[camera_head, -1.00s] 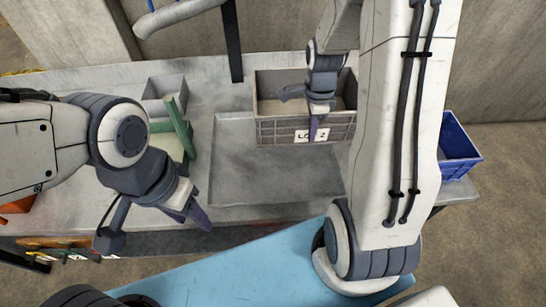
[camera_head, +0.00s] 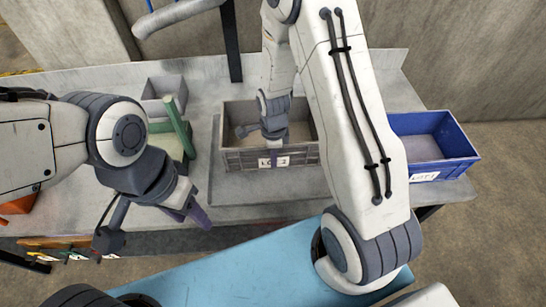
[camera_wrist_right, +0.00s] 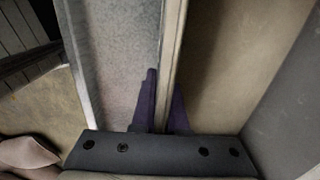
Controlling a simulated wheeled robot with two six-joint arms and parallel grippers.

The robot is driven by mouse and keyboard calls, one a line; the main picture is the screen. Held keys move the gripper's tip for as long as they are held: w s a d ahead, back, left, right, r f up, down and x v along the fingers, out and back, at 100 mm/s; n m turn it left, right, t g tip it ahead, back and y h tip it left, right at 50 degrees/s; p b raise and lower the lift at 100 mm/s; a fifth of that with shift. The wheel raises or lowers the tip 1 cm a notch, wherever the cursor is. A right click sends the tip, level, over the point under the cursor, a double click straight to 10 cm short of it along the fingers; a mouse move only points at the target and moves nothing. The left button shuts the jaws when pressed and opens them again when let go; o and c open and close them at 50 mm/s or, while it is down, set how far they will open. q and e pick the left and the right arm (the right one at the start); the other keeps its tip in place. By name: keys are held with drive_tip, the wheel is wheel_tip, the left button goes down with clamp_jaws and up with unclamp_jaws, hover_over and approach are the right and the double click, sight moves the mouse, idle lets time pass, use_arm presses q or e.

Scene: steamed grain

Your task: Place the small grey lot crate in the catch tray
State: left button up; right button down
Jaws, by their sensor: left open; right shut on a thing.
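The small grey lot crate (camera_head: 305,158), with a white "LOT 2" label, is over the back part of the shallow grey metal catch tray (camera_head: 232,195). Whether it rests on the tray or hangs just above it I cannot tell. My right gripper (camera_head: 274,155) is shut on the crate's front wall; in the right wrist view its purple fingers (camera_wrist_right: 160,108) straddle the wall (camera_wrist_right: 171,60). The crate looks empty and upright. The tray's right part is partly hidden by my right arm. My left gripper (camera_head: 190,212) is open and empty, left of the tray's front.
A blue crate (camera_head: 440,168) labelled "LOT 1" stands at the table's right end. A small grey bin (camera_head: 163,88) and a green frame (camera_head: 178,125) stand left of the tray. A dark post (camera_head: 231,45) rises behind the lot crate.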

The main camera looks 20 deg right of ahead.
drive_tip(key=c, duration=1.4)
unclamp_jaws()
drive_tip(key=shift+f, duration=0.2)
drive_tip(key=o, duration=0.5)
drive_tip(key=shift+c, duration=0.2)
